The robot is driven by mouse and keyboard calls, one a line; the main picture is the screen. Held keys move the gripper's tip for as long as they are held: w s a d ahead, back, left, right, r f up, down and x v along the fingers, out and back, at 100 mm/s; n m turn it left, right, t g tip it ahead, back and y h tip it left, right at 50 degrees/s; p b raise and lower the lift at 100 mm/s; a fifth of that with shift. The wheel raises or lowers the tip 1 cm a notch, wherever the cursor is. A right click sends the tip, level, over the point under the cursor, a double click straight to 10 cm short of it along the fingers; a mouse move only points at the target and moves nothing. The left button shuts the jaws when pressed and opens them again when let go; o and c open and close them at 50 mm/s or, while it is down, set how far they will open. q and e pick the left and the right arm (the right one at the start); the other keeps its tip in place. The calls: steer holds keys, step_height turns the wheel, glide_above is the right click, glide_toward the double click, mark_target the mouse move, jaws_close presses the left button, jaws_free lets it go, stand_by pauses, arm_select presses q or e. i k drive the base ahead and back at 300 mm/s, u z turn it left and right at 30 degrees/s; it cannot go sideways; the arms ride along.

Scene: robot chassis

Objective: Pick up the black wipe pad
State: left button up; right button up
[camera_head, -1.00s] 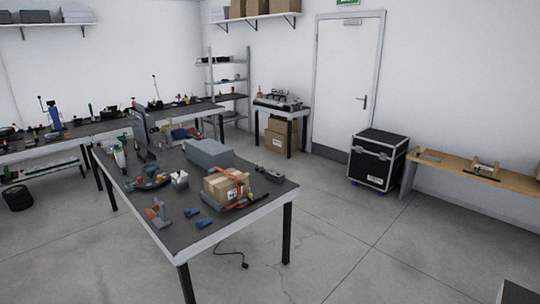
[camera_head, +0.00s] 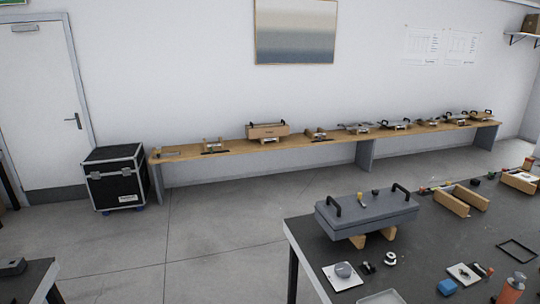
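I cannot make out the black wipe pad for certain. Small dark items (camera_head: 368,267) lie near the front left of the dark-topped table (camera_head: 283,220) at the right, too small to identify. They lie next to a white square plate (camera_head: 330,282) with a grey round piece (camera_head: 343,270) on it. A thin black rectangular frame (camera_head: 503,245) lies farther right on the same table. Neither of my grippers is in view.
A grey handled case (camera_head: 365,213) rests on wooden blocks (camera_head: 358,242) on this table. A long wooden bench (camera_head: 220,145) runs along the wall. A black flight case (camera_head: 115,177) stands by the door. Open grey floor (camera_head: 200,225) lies between the tables.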

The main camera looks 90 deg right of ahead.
mark_target(475, 181)
steer(key=z, duration=2.5)
steer(key=i, duration=5.7)
steer(key=z, duration=2.95)
steer(key=i, duration=1.85)
